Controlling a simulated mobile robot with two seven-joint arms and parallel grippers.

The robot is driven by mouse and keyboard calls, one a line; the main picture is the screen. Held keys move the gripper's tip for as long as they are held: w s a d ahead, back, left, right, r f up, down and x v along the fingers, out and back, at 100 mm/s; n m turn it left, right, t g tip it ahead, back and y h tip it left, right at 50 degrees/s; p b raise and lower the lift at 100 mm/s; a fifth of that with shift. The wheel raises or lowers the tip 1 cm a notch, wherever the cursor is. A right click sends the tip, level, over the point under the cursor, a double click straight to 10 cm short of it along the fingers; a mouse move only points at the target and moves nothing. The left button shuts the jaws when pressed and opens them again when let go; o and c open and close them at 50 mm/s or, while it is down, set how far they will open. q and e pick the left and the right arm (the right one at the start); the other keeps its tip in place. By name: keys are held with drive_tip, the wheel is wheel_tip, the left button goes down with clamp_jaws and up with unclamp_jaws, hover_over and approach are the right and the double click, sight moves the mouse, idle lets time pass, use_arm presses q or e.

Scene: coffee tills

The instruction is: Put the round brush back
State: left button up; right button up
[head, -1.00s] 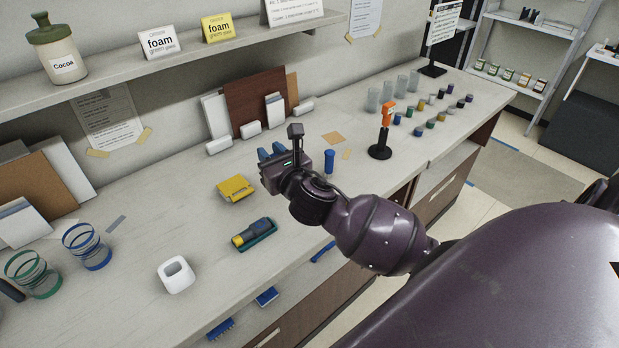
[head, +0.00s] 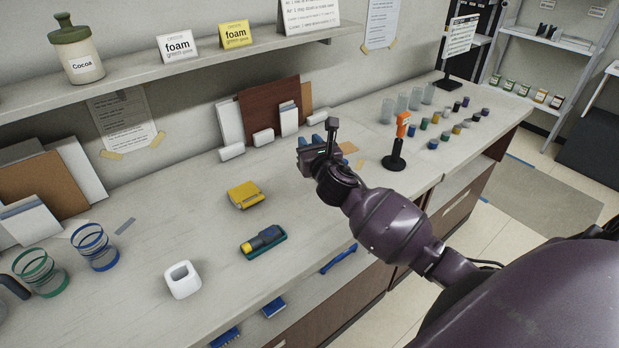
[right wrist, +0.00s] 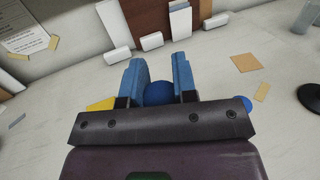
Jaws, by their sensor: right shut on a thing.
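My right gripper (head: 318,146) is over the counter, beyond the yellow block, with its blue fingers pointing at the wall. In the right wrist view its fingers (right wrist: 158,80) are shut on a rounded dark blue thing (right wrist: 158,93). This is probably the round brush, but only its rounded blue part shows; the rest is hidden by the gripper. A white holder with a square opening (head: 182,279) stands on the near counter. My left gripper is not in view.
An orange device on a black stand (head: 398,145) is right of my gripper, with clear cups and small jars behind. A yellow block (head: 244,195) lies left. A blue round top (right wrist: 244,103) shows beside my gripper. White blocks and boards line the wall. Mid-counter is mostly clear.

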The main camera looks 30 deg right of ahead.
wheel_tip(320, 180, down, 6)
drive_tip(key=shift+b, duration=0.7)
wheel_tip(320, 180, down, 3)
drive_tip(key=shift+f+b, duration=0.15)
drive_tip(key=shift+b, duration=0.45)
drive_tip(key=shift+f, duration=0.2)
drive_tip(key=o, duration=0.9)
drive_tip(key=shift+r, duration=0.1)
